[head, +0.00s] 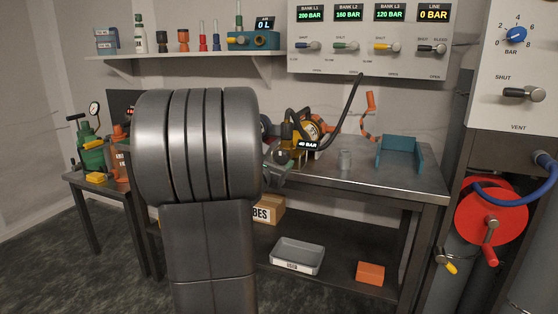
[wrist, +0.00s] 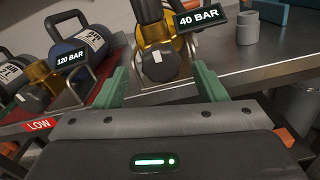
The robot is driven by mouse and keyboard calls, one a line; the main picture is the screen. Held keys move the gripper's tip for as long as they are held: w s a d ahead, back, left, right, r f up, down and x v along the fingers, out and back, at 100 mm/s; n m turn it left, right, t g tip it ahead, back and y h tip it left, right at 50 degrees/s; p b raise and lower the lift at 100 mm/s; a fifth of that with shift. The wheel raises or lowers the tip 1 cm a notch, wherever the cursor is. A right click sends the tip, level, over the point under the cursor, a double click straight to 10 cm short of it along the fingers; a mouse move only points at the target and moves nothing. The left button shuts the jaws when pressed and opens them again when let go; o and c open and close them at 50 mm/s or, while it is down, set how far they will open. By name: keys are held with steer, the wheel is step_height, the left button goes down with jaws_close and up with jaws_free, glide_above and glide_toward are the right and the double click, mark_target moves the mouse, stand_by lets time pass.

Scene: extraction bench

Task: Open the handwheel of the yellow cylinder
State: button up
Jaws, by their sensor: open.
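The yellow cylinder (wrist: 154,33) lies on the bench beside a sign reading 40 BAR; it also shows in the head view (head: 312,131), partly covered by dark parts and the sign. A dark faceted knob with a pale mark, which looks like its handwheel (wrist: 160,66), faces the wrist camera. My gripper (wrist: 165,80) is open, its green fingers on the left and right of the knob, with gaps visible. I cannot tell how far the fingertips are from it in depth. In the head view my arm hides much around the gripper.
A blue cylinder (wrist: 94,40) with a 120 BAR sign lies to the left, near a red strip marked LOW. A grey cup (wrist: 247,27) stands to the right. A teal tray (head: 399,154) is on the bench's right. A black hose (head: 348,103) rises behind the cylinder.

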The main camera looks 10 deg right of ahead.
mark_target(282, 156)
steer(key=shift+x, duration=1.5)
steer(key=shift+c, duration=0.5)
steer(key=c, duration=0.9)
